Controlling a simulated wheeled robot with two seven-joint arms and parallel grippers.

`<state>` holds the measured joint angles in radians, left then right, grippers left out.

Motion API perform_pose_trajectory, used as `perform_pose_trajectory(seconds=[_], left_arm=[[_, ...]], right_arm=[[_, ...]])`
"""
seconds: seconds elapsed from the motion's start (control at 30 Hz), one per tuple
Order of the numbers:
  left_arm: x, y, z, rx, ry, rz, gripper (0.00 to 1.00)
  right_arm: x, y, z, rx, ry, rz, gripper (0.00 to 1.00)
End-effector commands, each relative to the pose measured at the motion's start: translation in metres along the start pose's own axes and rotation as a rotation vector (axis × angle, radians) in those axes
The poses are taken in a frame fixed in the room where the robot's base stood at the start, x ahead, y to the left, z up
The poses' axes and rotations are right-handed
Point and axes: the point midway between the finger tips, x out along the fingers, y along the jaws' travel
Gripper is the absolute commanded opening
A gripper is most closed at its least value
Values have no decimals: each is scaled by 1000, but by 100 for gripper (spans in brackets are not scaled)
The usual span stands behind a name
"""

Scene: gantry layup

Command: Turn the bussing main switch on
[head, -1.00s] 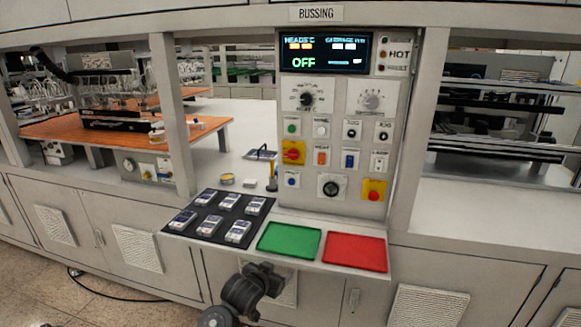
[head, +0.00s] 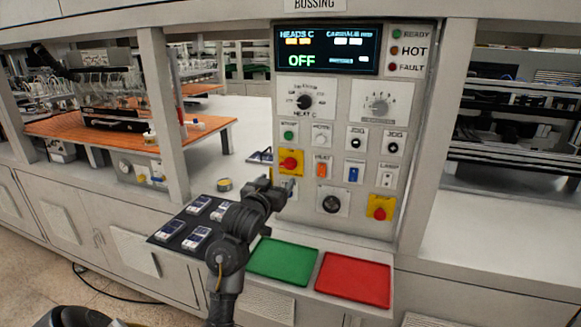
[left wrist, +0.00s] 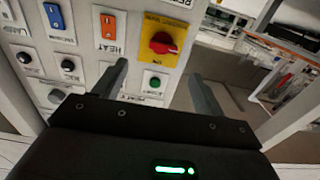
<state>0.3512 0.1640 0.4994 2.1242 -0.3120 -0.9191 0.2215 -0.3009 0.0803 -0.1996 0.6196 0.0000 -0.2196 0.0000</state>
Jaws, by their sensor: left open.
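The main switch (head: 291,162) is a red rotary knob on a yellow plate at the left of the bussing panel. In the left wrist view the red knob (left wrist: 163,43) is near the top, beyond the fingers, its handle lying roughly sideways. The display (head: 328,49) reads OFF in green. My left gripper (head: 289,186) is open and empty, in front of the panel just below the switch. In the left wrist view its two fingers (left wrist: 160,78) stand apart, with a green button (left wrist: 154,83) showing between them. I see no contact with the knob. My right gripper is out of view.
A second yellow plate with a red push button (head: 380,208) is at the panel's lower right. An orange rocker (head: 322,170) and a blue rocker (head: 353,174) sit nearby. Green (head: 283,262) and red (head: 354,280) trays lie on the ledge below, beside a dark mat with devices.

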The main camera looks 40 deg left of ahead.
Motion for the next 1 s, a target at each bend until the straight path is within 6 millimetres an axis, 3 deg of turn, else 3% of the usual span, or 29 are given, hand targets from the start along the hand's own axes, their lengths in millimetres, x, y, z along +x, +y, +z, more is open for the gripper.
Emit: perform_pose_trajectory(seconds=[0.2, 0.53, 0.7, 1.0], left_arm=[[32, -4, -2, -2, -3, -5, 71], [88, -1, -1, -1, -2, -1, 71], [101, -1, 0, 1, -2, -1, 71], [104, 0, 1, 1, -1, -1, 71]], right_arm=[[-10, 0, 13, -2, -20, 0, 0], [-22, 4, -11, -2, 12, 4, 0], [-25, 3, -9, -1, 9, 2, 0], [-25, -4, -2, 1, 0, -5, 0]])
